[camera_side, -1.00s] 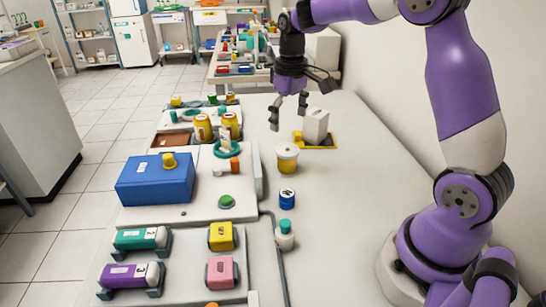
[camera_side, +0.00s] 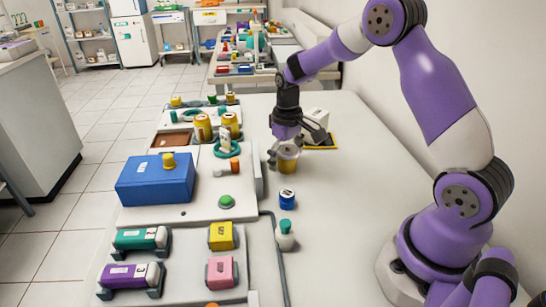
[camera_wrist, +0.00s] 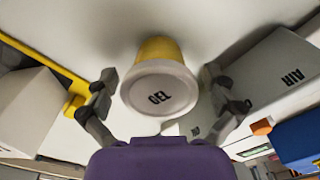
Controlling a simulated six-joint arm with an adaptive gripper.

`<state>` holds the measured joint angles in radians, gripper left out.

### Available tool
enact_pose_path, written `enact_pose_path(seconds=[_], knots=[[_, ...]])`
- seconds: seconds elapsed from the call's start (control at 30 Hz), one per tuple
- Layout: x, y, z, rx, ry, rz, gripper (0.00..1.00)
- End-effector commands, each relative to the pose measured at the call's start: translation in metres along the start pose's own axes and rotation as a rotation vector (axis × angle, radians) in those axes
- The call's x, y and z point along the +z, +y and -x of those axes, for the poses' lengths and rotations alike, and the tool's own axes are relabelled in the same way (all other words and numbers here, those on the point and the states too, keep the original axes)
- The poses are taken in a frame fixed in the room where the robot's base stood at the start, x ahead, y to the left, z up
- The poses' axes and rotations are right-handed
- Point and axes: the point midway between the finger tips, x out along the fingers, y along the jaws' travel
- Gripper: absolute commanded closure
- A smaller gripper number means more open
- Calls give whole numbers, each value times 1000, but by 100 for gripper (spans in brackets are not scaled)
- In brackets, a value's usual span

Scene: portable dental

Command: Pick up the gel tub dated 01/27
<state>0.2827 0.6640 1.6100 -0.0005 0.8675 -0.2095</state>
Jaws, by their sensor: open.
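The gel tub (camera_side: 287,166) is yellow with a pale lid and stands upright on the white table. In the wrist view its lid (camera_wrist: 160,92) reads "GEL"; I cannot read a date on it. My gripper (camera_side: 285,158) is just above and around the tub's top, mostly hiding the lid in the side view. In the wrist view the open fingers (camera_wrist: 165,98) stand on either side of the tub, with a gap at each side.
A white box (camera_side: 316,122) on a yellow-edged pad (camera_side: 322,143) stands close behind my gripper. A small blue jar (camera_side: 287,200) and a teal-capped bottle (camera_side: 285,234) are in front. A raised panel (camera_side: 215,208) with a blue box (camera_side: 155,180) lies left. The table's right side is clear.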

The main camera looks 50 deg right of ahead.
Motion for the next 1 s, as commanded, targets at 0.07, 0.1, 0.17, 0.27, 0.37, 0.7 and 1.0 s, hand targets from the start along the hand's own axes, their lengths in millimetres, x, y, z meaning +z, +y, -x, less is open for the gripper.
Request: enact_pose_path(seconds=[0.07,0.1,0.17,0.27,0.37,0.7,1.0], knots=[[0,0,0,0,0,0,2],[0,0,0,0,0,0,22],[0,0,0,0,0,0,52],[0,0,0,0,0,0,74],[0,0,0,0,0,0,75],[0,0,0,0,-2,-1,75],[-1,0,29,1,4,0,75]])
